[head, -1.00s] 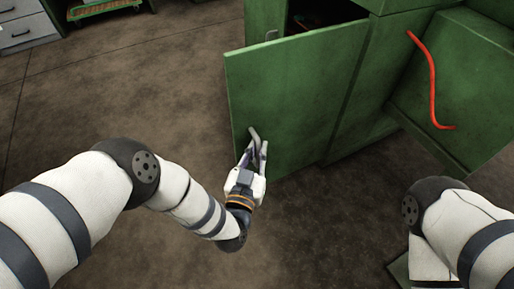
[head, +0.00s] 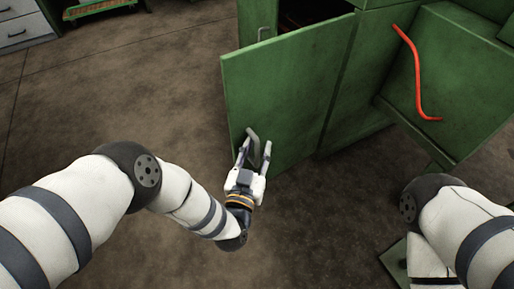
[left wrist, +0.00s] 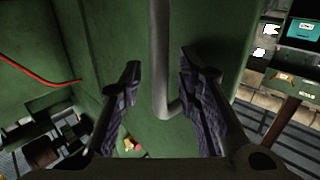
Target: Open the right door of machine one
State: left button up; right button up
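The green machine (head: 341,140) stands with one door panel (head: 285,95) swung outward, a dark interior showing behind its top edge. That door has a grey bent handle (head: 253,134) near its lower left edge. My left gripper (head: 254,145) is at this handle, its fingers apart. In the left wrist view the handle (left wrist: 161,60) runs down between the two open fingers, with a gap visible on both sides. My right gripper is not in view; only part of my right arm shows at the lower right.
A second grey handle (head: 263,33) sits on the machine's left part. A red bent rod (head: 416,75) is on a sloping green panel (head: 450,85) at the right. Grey drawers (head: 20,30) stand at the far left. The brown floor left of the door is clear.

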pick_arm(q)
jog(key=v, duration=1.2)
jog(key=shift+r, duration=0.1)
